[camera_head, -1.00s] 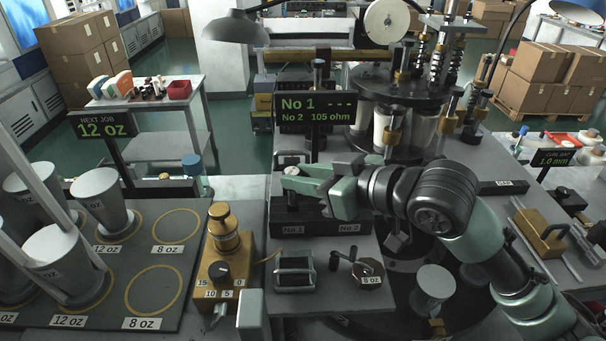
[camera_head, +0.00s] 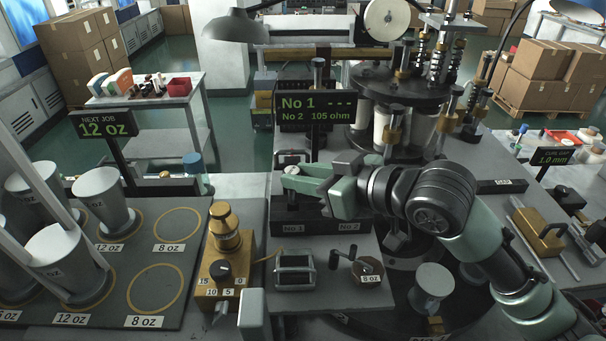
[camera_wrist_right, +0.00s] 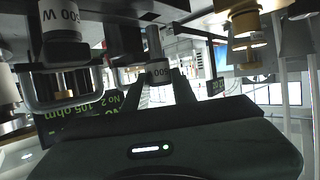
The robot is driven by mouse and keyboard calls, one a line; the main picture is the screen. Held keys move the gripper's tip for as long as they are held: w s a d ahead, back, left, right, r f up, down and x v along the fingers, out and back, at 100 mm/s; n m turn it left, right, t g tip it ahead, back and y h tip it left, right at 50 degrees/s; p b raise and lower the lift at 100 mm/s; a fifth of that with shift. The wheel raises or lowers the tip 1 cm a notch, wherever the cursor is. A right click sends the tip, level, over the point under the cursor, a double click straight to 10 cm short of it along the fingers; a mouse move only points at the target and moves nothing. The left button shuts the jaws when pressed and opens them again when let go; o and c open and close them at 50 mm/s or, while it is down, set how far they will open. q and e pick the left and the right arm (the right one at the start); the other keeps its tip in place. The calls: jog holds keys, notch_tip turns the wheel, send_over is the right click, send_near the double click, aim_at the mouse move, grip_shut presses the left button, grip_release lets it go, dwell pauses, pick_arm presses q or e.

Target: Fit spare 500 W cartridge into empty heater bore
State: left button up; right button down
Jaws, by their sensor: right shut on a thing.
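My right gripper (camera_head: 302,184) is shut on the spare cartridge, above the No 1 side of the dark heater block (camera_head: 340,227). Another cylinder labelled 500 W (camera_wrist_right: 62,20) shows at the wrist view's edge. The display (camera_head: 316,111) reads dashes for No 1 and 105 ohm for No 2. My left gripper is not in view.
A brass dial box (camera_head: 225,270) stands left of the block. A small framed unit (camera_head: 294,270) and a hand crank (camera_head: 350,262) sit in front. The round turret (camera_head: 400,85) rises close behind my right arm. Cups (camera_head: 103,200) stand on the left mat.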

aim_at(296, 198)
jog(key=shift+p, duration=0.35)
jog(key=shift+f+b, duration=1.55)
jog(key=shift+f, duration=1.1)
jog(key=c, duration=1.1)
grip_release()
jog(key=shift+o, duration=0.2)
jog(key=b+v, duration=0.2)
jog(key=v, duration=0.5)
jog(key=shift+s+d+r+b, duration=0.15)
jog(key=shift+s+d+b, duration=0.1)
jog(key=shift+s+b, duration=0.05)
